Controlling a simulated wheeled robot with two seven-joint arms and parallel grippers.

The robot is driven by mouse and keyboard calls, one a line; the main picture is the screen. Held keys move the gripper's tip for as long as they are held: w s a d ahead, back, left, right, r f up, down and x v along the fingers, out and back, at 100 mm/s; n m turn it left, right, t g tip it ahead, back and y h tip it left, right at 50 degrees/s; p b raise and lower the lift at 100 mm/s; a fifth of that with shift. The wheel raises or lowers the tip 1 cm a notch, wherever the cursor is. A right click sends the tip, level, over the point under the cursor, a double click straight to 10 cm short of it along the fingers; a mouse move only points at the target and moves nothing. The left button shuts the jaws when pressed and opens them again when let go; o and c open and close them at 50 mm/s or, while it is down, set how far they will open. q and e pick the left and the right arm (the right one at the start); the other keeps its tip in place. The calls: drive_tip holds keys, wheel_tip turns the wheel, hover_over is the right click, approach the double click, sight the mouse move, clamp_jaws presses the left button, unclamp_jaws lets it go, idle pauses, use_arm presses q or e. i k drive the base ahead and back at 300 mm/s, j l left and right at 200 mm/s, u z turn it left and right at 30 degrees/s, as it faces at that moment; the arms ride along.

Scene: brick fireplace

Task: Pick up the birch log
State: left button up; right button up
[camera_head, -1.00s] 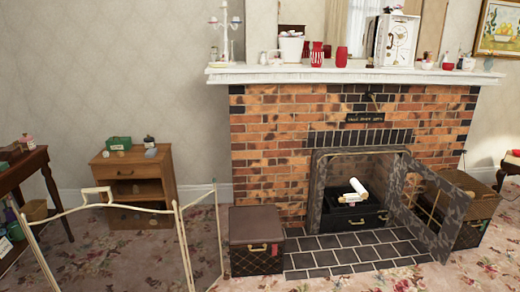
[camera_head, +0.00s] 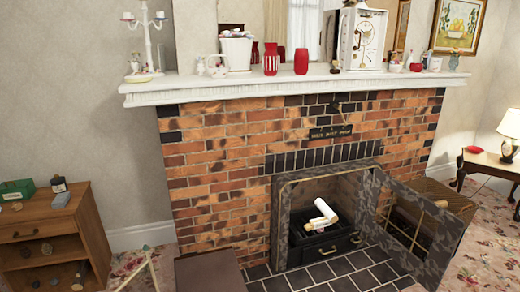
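A pale, whitish log, which looks like the birch log (camera_head: 325,209), lies in the opening of the brick fireplace (camera_head: 225,160). It rests at a slant on top of a black grate or box (camera_head: 322,245), with another pale piece (camera_head: 317,223) close against it. I cannot tell whether the two pieces are separate. The fireplace's dark patterned screen door (camera_head: 418,225) stands swung open to the right of the opening. Neither of my grippers shows in the head view.
A dark brown chest (camera_head: 210,275) stands on the floor left of the tiled hearth (camera_head: 350,270). A wooden cabinet (camera_head: 55,240) is at the far left. The white mantel (camera_head: 190,88) carries several ornaments. A side table with a lamp (camera_head: 508,130) stands at the right.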

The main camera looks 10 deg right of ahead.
sight(329, 214)
drive_tip(key=i+l+z, duration=0.15)
drive_tip(key=i+z, duration=0.3)
drive_tip(key=i, duration=0.15)
drive_tip(key=i+j+z, duration=0.1)
drive_tip(key=i+z, duration=0.3)
drive_tip(key=i, duration=0.2)
drive_tip(key=i+l+u, duration=0.1)
drive_tip(key=i+l, duration=1.2)
drive_tip(key=i, duration=0.05)
